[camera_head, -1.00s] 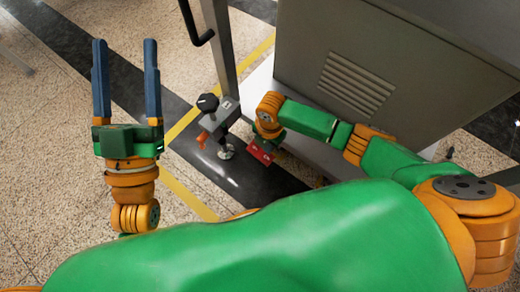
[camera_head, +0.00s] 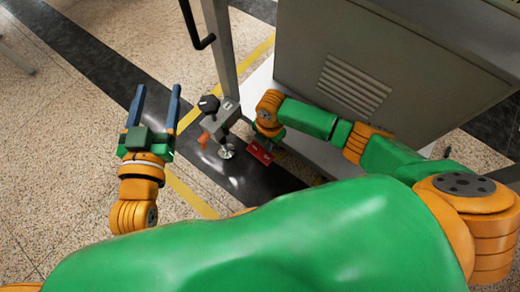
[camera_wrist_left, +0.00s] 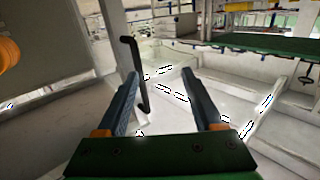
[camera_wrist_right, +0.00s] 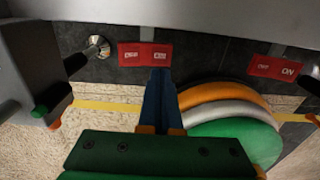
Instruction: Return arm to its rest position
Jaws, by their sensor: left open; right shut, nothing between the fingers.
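My left gripper (camera_head: 157,88) is open and empty, its blue fingers spread and pointing up the picture in the head view. In the right wrist view the right gripper (camera_wrist_right: 158,72) is shut and empty. Its tips overlap the lower edge of a red label (camera_wrist_right: 145,54) in the picture; I cannot tell whether they touch it.
A grey cabinet (camera_head: 398,50) with vents stands close to my right arm. A grey device with a black knob (camera_head: 208,103) sits between my grippers. A black crank handle (camera_head: 190,22) hangs by a metal post (camera_head: 221,50). The floor at the left (camera_head: 60,150) is clear.

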